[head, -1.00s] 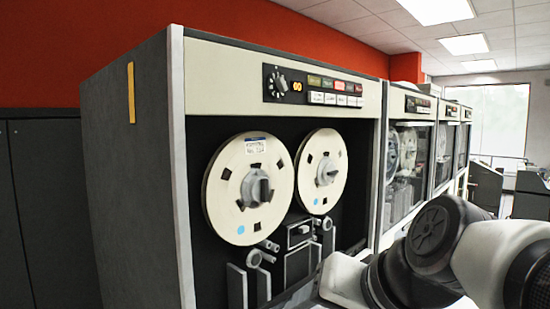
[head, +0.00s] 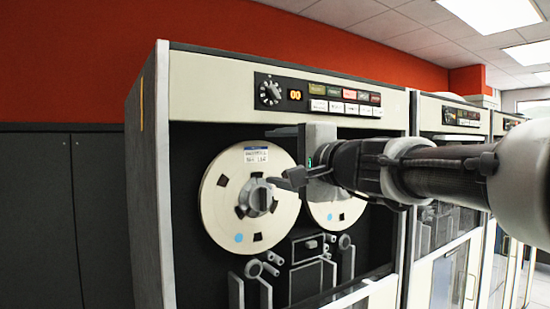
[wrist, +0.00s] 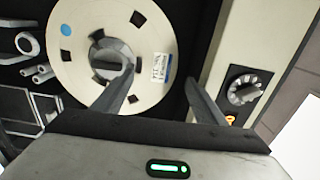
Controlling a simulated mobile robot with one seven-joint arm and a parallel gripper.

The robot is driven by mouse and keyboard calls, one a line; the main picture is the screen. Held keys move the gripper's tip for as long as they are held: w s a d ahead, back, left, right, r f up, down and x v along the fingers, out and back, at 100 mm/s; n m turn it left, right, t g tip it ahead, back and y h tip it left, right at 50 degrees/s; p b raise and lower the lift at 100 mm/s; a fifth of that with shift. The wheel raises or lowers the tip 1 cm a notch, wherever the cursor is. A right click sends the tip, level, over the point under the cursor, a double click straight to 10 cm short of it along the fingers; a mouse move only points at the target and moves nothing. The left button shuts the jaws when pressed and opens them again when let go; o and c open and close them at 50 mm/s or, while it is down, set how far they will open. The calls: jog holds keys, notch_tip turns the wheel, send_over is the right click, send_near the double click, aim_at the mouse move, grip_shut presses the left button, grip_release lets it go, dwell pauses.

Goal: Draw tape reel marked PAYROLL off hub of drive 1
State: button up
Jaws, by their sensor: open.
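The left tape reel (head: 218,205) is cream with dark cutouts, a blue dot and a white-and-blue label (head: 256,155) whose print is too small to read surely. It sits on the grey hub (head: 257,198) of the nearest drive. My gripper (head: 283,180) is open and empty in front of the reel's right side. In the wrist view the reel (wrist: 150,30) shows, with its hub (wrist: 112,60). One finger overlaps the reel beside the hub; the other lies past its rim, over dark panel. I cannot tell whether the finger touches.
A second reel (head: 335,213) on the right hub is partly hidden behind my gripper. Above is a control panel (head: 318,96) with a dial and buttons. Tape guides (head: 262,268) stick out below the reels. More drives (head: 450,113) stand to the right.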

aim_at(256, 154)
jog(key=x, duration=0.6)
jog(key=shift+w+a+f, duration=0.15)
jog(key=shift+w+a, duration=0.15)
jog(key=shift+x, duration=1.05)
jog(key=shift+c, duration=0.5)
jog(key=c, duration=1.1)
jog(key=shift+r, duration=0.3)
jog(key=shift+c, duration=0.5)
jog(key=b+v, duration=0.2)
jog(key=v, duration=0.5)
jog(key=shift+s+d, duration=0.25)
dwell(0.6)
